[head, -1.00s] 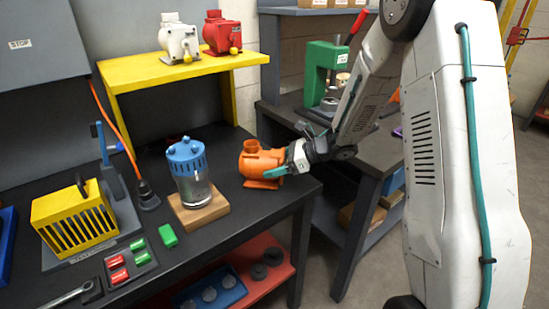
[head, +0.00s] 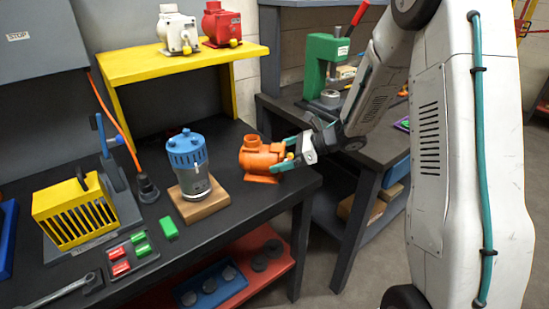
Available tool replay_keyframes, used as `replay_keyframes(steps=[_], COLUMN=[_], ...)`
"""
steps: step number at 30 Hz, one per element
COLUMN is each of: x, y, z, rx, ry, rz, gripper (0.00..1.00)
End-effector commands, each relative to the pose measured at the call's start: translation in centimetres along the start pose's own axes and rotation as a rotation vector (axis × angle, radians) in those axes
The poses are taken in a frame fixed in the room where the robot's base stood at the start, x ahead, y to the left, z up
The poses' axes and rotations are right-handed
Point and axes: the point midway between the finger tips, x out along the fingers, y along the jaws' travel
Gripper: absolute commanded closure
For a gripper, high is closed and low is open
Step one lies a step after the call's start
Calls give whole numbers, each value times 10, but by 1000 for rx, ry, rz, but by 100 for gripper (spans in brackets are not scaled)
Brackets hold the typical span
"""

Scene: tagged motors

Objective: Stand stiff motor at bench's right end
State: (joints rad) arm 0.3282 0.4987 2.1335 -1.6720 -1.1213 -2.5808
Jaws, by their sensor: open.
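An orange motor (head: 258,162) stands upright on its base at the bench's (head: 240,215) right end. A blue and silver motor (head: 188,165) stands upright on a wooden block (head: 204,208) left of the orange one. A white motor (head: 177,30) and a red motor (head: 220,27) stand on the yellow shelf (head: 190,58). No readable tag shows which motor is stiff.
A yellow slotted box (head: 75,212), a green block (head: 169,228), red and green switches (head: 130,252) and a wrench (head: 60,294) occupy the bench's left and front. A green press (head: 325,62) stands on another bench at the back right. Bare bench lies before the orange motor.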

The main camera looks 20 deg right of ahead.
Motion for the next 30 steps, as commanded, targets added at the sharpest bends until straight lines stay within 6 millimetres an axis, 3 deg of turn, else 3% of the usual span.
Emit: replay_keyframes(steps=[9,16,20,23,26,30], x=[-69,-94,-97,-105,-130,-181], y=[-1,-1,-15,-38,-56,-45], z=[0,1,17,45,79,109], rx=[1,5,95,292,602,1120], ry=[-1,1,35,54,-6,-238], rz=[-4,-8,-121,-346,-643,-1015], gripper=[0,0,0,0,0,0])
